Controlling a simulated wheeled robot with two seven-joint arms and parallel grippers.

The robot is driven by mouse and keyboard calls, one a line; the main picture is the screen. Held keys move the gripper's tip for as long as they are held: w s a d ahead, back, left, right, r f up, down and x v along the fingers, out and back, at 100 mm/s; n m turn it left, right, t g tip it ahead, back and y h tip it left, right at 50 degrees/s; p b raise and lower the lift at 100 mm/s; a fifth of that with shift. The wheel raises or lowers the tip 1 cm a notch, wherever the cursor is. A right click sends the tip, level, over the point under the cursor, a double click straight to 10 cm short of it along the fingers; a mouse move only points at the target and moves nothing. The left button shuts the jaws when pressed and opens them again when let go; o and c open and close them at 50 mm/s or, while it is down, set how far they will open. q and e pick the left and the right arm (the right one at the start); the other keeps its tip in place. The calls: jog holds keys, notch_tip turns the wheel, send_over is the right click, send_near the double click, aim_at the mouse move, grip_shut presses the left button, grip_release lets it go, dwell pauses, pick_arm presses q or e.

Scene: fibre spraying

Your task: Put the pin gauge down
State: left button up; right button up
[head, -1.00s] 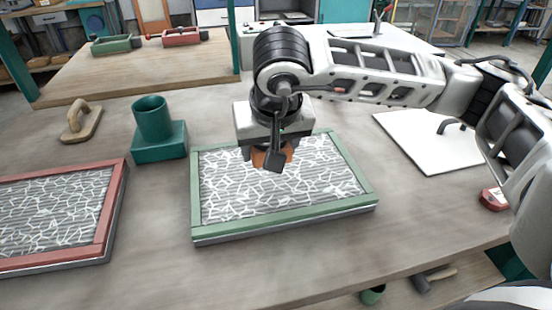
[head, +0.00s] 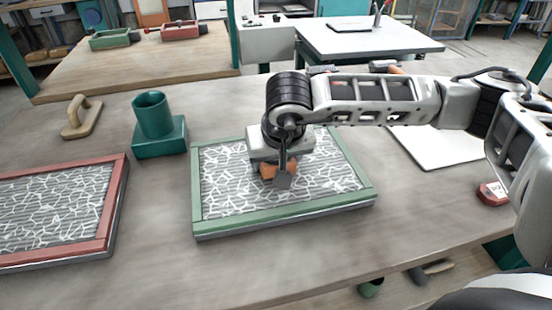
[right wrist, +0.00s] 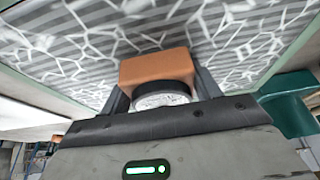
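My right gripper (head: 279,174) is over the green-framed panel (head: 215,226), which has white fibres across a grey striped face. It is shut on the pin gauge (head: 268,169), of which an orange block shows. In the right wrist view the gauge's orange block (right wrist: 155,67) sits between the two fingers, with a dark ring and a pale round part at its near side. The gauge is low over the fibres; I cannot tell if it touches them. My left gripper is not in view.
A teal cup on a block (head: 160,139) stands left of the panel, with a wooden float (head: 82,120) further left. A red-framed panel (head: 110,208) lies at the left. A white sheet (head: 435,150) and a small red object (head: 492,193) are at the right. The front of the table is clear.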

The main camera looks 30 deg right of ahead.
jog(key=o, duration=0.3)
jog(key=shift+o, duration=0.2)
jog(key=shift+r+p, duration=0.2)
jog(key=shift+p, duration=0.1)
jog(key=b+v, duration=0.1)
jog(key=v, duration=1.1)
